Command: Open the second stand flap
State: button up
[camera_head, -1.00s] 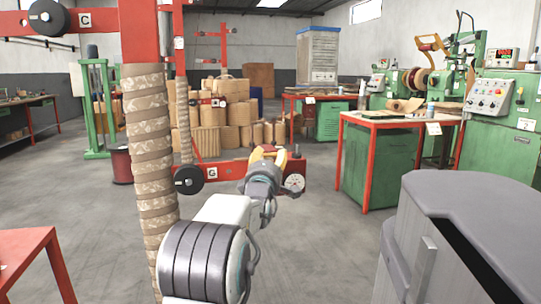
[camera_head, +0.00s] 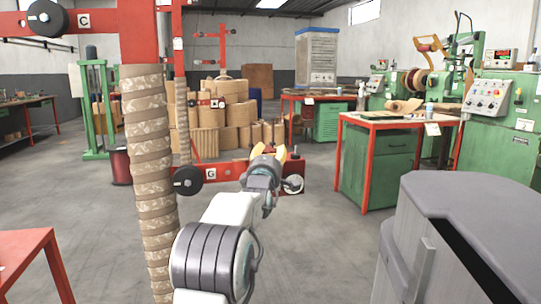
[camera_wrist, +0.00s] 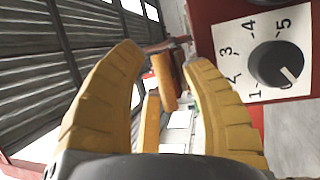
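A red stand arm labelled G (camera_head: 225,171) runs level across the middle of the head view, with a black knob (camera_head: 187,180) at its left. The wrist view shows a black dial knob (camera_wrist: 277,64) on a white plate numbered 1 to 5, on a red surface right of my fingers. My gripper (camera_head: 269,151) is at the arm's right end. In the wrist view its yellow fingers (camera_wrist: 166,58) are apart. An orange-brown cylinder (camera_wrist: 165,82) shows between them; I cannot tell whether they touch it.
A column wrapped in tan paper (camera_head: 150,170) stands left of my arm. A red-topped table with green cabinet (camera_head: 385,170) and green winding machines (camera_head: 500,115) are at the right. A grey cabinet-like body (camera_head: 455,225) fills the lower right. Grey floor is clear between.

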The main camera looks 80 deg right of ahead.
grip_shut()
jog(key=shift+r, duration=0.1)
dwell(0.3)
